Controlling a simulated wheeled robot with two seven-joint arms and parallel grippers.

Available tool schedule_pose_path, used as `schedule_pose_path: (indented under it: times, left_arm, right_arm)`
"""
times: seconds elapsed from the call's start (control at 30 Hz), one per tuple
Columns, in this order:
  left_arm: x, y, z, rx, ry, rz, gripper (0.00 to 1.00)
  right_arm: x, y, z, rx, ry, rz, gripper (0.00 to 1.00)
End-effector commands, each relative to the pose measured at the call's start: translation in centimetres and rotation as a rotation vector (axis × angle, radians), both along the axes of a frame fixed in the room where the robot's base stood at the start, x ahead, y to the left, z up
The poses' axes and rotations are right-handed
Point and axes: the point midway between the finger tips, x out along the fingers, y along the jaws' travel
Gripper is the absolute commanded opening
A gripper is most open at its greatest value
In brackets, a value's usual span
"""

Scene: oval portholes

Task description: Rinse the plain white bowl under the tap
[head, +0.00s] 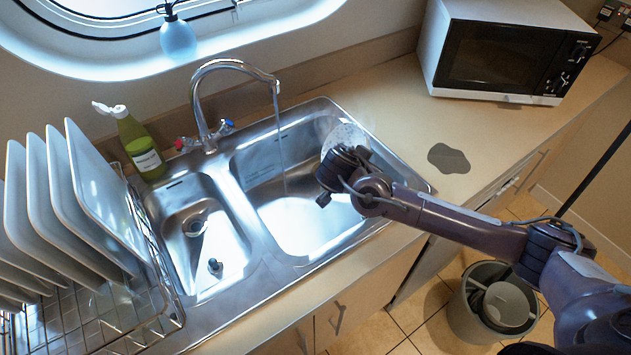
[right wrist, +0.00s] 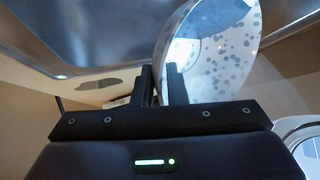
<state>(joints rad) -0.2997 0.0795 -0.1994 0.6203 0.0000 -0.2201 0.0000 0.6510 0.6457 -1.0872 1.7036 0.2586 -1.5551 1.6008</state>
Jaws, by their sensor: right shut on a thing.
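A round white dish, bowl-like and dotted with grey spots (head: 346,134), is in my right gripper (head: 342,160), over the right part of the large sink basin (head: 300,225). I cannot tell whether the spots are a pattern or marks. In the right wrist view the dish (right wrist: 225,55) stands on edge, its rim between the fingers of the right gripper (right wrist: 160,85). The tap (head: 205,110) is running. Its thin water stream (head: 280,140) falls into the large basin, left of and apart from the dish. My left gripper is not in view.
A small basin (head: 205,235) and a rack (head: 95,315) of plates lie left. A green bottle (head: 138,145) stands behind them. A microwave (head: 505,50) and a dark patch (head: 449,158) are on the right counter. A grey bin (head: 470,310) stands on the floor.

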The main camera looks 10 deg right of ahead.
Motion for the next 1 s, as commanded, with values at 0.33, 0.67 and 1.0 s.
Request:
schedule_pose_path:
  times: [0.33, 0.67, 1.0]
  left_arm:
    - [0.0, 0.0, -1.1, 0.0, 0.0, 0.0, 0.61]
    - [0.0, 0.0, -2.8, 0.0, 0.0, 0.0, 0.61]
    - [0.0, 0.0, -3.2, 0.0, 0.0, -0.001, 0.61]
  right_arm:
    - [0.1, 0.4, 0.5, -0.056, -0.012, 0.0, 0.0]
    - [0.0, 1.4, 1.3, -0.186, -0.029, 0.003, 0.0]
    - [-0.1, 1.7, 1.7, -0.24, -0.033, 0.0, 0.0]
